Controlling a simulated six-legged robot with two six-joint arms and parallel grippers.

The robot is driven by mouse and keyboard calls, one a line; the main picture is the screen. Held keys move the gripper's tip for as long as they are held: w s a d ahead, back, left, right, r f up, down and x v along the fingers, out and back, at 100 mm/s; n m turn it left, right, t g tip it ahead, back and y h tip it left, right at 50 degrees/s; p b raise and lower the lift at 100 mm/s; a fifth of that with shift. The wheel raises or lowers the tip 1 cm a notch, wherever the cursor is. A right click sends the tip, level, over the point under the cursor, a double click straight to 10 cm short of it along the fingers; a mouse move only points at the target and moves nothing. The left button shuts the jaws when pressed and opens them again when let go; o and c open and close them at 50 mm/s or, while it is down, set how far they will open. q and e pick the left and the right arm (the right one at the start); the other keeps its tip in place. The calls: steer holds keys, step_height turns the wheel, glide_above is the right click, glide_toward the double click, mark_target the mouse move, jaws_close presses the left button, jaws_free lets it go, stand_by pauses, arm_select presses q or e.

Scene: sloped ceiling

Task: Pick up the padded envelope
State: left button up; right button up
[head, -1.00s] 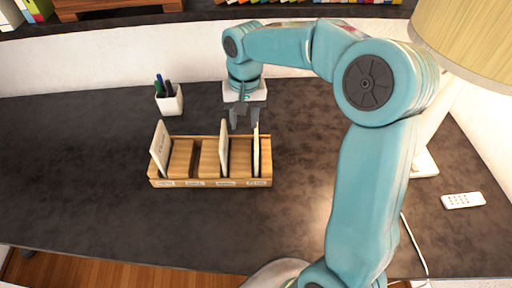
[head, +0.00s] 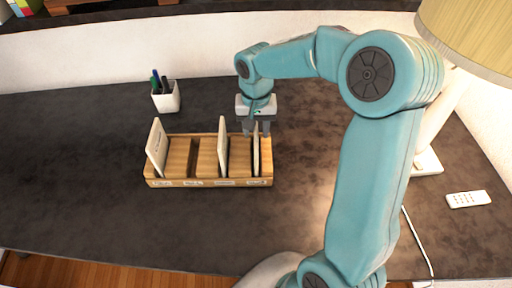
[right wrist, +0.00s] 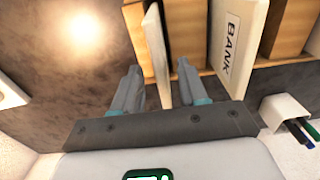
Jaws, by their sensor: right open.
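A wooden sorter (head: 210,183) with labelled compartments stands on the dark desk and holds three upright pale flat items. The right-hand item (head: 256,158), in the end compartment, looks like the padded envelope, but its face is not readable. It shows edge-on in the right wrist view (right wrist: 156,45). My right gripper (head: 257,132) is open above that compartment, with one finger on each side of this item's upper edge. I cannot tell whether either finger touches it. The middle item (head: 222,148) reads "BANK" in the right wrist view (right wrist: 237,45). My left gripper is not in view.
A third pale item (head: 156,147) leans in the sorter's left end. A white pen cup (head: 167,99) stands behind it. A lamp (head: 427,162) and a white remote (head: 468,199) are at the right. The desk's left side is clear.

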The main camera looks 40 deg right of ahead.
step_height(320, 180, down, 4)
steer(key=shift+d+f+p, duration=0.15)
steer(key=shift+f+p, duration=0.1)
steer(key=shift+p, duration=0.25)
steer(key=shift+w+f, duration=0.2)
steer(key=shift+f, duration=0.25)
steer(key=shift+s+r, duration=0.15)
steer(key=shift+c, duration=0.6)
jaws_close()
step_height(320, 180, up, 20)
